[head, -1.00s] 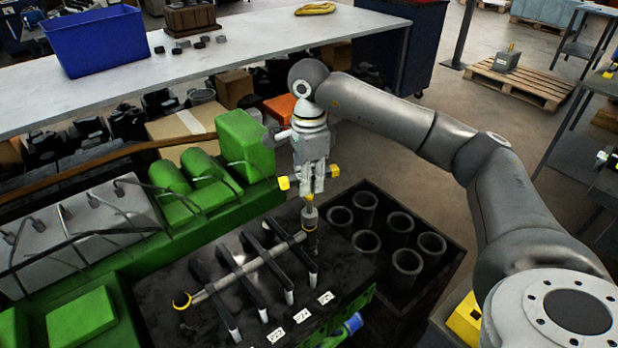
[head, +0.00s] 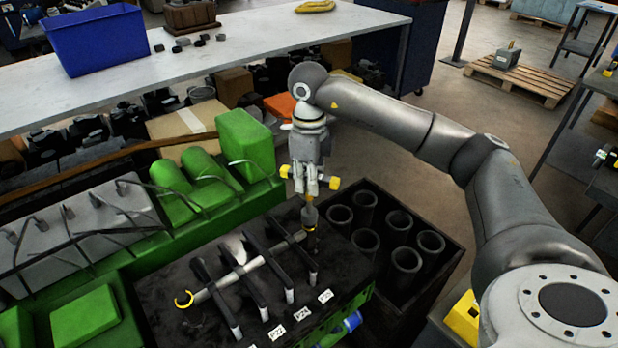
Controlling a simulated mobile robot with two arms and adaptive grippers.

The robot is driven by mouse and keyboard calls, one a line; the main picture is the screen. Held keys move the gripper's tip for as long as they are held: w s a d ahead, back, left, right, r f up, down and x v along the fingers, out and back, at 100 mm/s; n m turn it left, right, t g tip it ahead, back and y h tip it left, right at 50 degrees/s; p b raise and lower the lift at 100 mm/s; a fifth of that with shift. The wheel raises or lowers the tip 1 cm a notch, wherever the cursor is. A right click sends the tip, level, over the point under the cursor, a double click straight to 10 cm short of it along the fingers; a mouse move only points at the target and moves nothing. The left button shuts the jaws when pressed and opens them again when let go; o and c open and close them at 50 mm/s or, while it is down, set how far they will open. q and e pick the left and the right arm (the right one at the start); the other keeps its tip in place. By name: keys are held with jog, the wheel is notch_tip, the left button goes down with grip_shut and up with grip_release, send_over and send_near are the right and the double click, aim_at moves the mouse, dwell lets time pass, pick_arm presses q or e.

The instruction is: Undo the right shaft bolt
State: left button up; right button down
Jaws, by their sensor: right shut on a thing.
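The shaft (head: 245,269) is a long metal rod lying across several dark upright supports on the black engine top. My left gripper is out of view.
A black crate (head: 446,270) with several dark cylinder sleeves stands right of the engine. The green engine block (head: 247,148) and hoses lie to the left. A grey workbench (head: 270,38) with a blue bin (head: 95,40) is behind. White labels (head: 302,313) lie in front.

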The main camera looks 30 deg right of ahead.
jog(key=m+p, duration=0.1)
jog(key=m, duration=0.8)
jog(key=shift+r+p, duration=0.1)
jog(key=shift+p, duration=0.25)
jog(key=m+p, duration=0.1)
jog(key=m, duration=0.3)
jog(key=shift+m, duration=0.4)
jog(key=shift+m+p, duration=0.65)
jog(key=shift+m, duration=1.65)
